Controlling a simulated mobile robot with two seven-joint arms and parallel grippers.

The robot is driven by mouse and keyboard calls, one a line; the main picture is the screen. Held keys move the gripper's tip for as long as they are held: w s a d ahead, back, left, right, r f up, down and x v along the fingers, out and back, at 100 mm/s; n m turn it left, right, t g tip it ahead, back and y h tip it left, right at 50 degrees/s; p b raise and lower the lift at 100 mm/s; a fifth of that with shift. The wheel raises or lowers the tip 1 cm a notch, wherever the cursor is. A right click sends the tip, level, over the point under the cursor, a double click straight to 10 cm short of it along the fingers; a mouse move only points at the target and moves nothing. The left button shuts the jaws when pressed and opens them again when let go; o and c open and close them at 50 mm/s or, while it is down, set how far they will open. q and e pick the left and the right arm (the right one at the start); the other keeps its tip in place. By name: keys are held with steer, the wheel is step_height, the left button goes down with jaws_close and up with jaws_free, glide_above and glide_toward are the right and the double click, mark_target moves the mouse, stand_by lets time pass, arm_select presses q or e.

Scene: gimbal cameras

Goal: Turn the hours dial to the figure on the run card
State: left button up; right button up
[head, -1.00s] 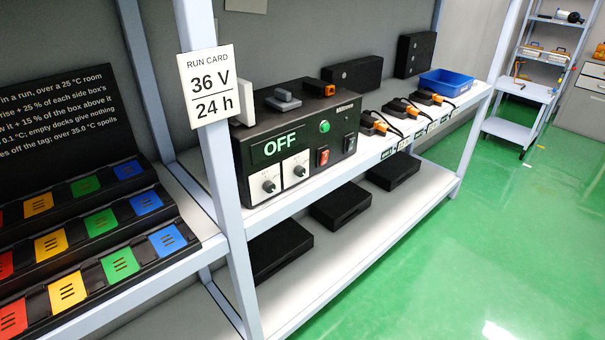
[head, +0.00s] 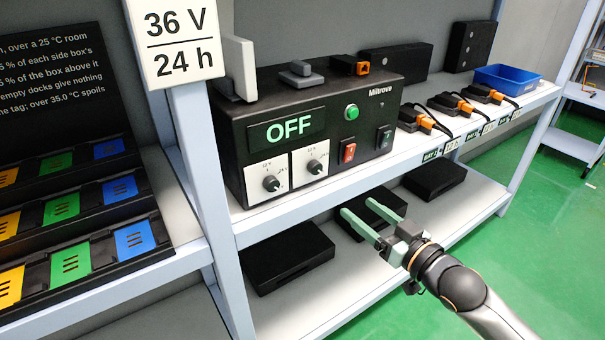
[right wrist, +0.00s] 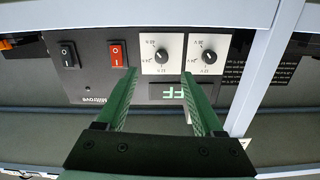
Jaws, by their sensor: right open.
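The run card (head: 177,40) on the shelf post reads 36 V and 24 h. The black charger box (head: 377,107) stands on the upper shelf with its display (head: 290,129) showing OFF. Two dials sit on white plates on its front: a left dial (head: 271,183) and a right dial (head: 315,167). Their small labels are hard to read. Both dials also show, upside down, in the right wrist view (right wrist: 209,56) (right wrist: 161,57). My right gripper (head: 358,208) is open and empty, in front of and below the box, apart from the dials. My left gripper is not in view.
A red switch (head: 348,153), a green button (head: 351,112) and a black switch (head: 385,137) are right of the dials. Cables with orange plugs (head: 466,107) and a blue bin (head: 506,79) stand further right. Black boxes (head: 288,257) lie on the lower shelf.

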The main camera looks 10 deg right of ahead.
mark_target(318, 170)
steer(key=shift+y, duration=0.3)
steer(key=x, duration=0.4)
steer(key=r+x, duration=0.1)
steer(key=x, duration=0.8)
steer(key=shift+w+r, duration=0.35)
steer(key=shift+w, duration=0.05)
jaws_close()
